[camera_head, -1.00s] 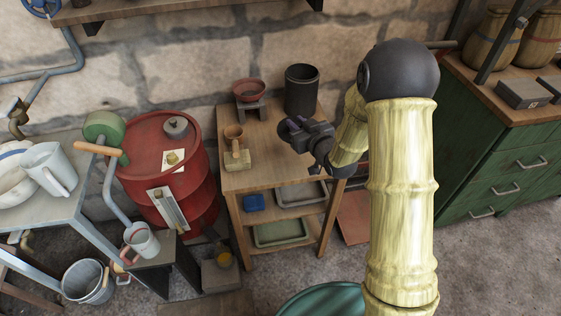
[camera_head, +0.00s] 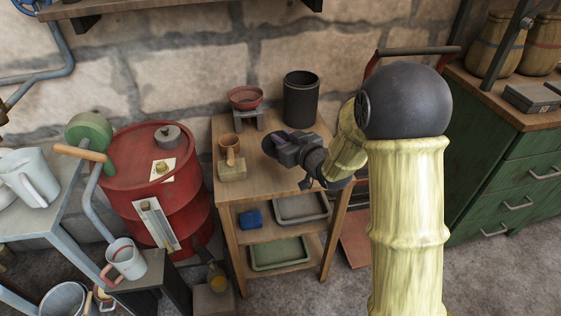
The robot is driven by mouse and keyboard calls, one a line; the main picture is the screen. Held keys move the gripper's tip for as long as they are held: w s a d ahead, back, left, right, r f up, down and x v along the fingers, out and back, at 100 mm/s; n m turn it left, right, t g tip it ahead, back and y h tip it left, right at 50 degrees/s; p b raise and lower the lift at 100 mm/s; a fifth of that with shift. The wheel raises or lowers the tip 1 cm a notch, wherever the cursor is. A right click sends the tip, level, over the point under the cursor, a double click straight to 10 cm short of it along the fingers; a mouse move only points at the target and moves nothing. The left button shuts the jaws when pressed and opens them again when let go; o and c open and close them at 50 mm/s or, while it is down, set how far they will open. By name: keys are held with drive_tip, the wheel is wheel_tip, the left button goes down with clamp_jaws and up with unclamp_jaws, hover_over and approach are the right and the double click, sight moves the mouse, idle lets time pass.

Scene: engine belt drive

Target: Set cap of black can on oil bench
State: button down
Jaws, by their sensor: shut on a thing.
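The black can (camera_head: 300,101) stands upright at the back right of the wooden oil bench (camera_head: 264,180), and its top looks dark and open. My gripper (camera_head: 279,144) is over the middle of the bench top, in front of the can. It is shut on a dark, round piece, which looks like the can's cap (camera_head: 269,145). The fingers hide part of the piece. I cannot tell whether it touches the bench top.
A red bowl on a stand (camera_head: 246,100) is at the back left of the bench. A small wooden cup on a block (camera_head: 230,157) is at the left. A red drum (camera_head: 150,200) stands left of the bench. Trays (camera_head: 301,208) sit on its lower shelves.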

drive_tip(key=b, duration=0.1)
hover_over(283, 172)
wheel_tip(283, 172, down, 6)
drive_tip(key=shift+r, duration=0.1)
drive_tip(key=shift+f+b, duration=0.5)
drive_tip(key=shift+f, duration=1.35)
drive_tip(key=shift+f, duration=0.15)
drive_tip(key=c, duration=1.3)
unclamp_jaws()
drive_tip(key=shift+o, duration=0.2)
